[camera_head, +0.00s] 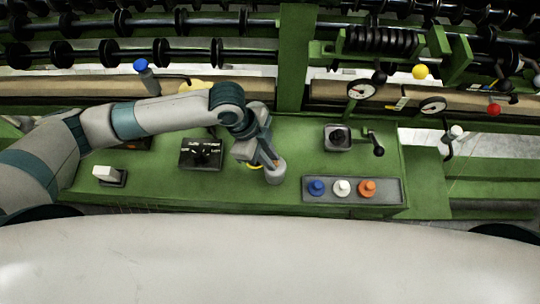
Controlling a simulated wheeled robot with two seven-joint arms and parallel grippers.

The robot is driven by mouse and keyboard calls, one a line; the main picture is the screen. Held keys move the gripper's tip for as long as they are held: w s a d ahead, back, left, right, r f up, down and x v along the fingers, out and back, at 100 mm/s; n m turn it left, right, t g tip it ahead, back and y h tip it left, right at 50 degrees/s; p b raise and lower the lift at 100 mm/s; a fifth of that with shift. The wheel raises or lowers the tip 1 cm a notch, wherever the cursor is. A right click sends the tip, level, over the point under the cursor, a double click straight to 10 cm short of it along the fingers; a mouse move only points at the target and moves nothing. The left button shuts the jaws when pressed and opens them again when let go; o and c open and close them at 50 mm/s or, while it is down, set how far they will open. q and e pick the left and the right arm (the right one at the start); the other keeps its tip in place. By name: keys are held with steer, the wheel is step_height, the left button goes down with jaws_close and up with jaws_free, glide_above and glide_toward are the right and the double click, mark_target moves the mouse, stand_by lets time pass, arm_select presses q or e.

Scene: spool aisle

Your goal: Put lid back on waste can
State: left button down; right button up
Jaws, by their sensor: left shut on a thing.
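A small grey round can (275,174) stands on the green bench top, near its front edge and left of the button panel; I take it for the waste can. My left gripper (269,160) points down right over the top of this can. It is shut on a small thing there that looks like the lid. The fingers mostly hide the lid, and I cannot tell whether it sits on the rim or just above it. A bit of yellow shows behind the gripper. My right gripper is not in view.
The button panel (352,190) has blue, white and orange knobs. A crank (375,144) and a black dial box (201,154) stand on the bench (300,150). A white block switch (109,175) is at left.

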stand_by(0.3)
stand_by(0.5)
arm_select(q)
steer(key=c, duration=1.1)
jaws_free()
steer(key=shift+p, duration=0.3)
steer(key=shift+r+p, duration=2.4)
steer(key=shift+p, duration=0.05)
steer(key=shift+r+p, duration=0.85)
steer(key=shift+r, duration=0.25)
steer(key=shift+c, duration=0.5)
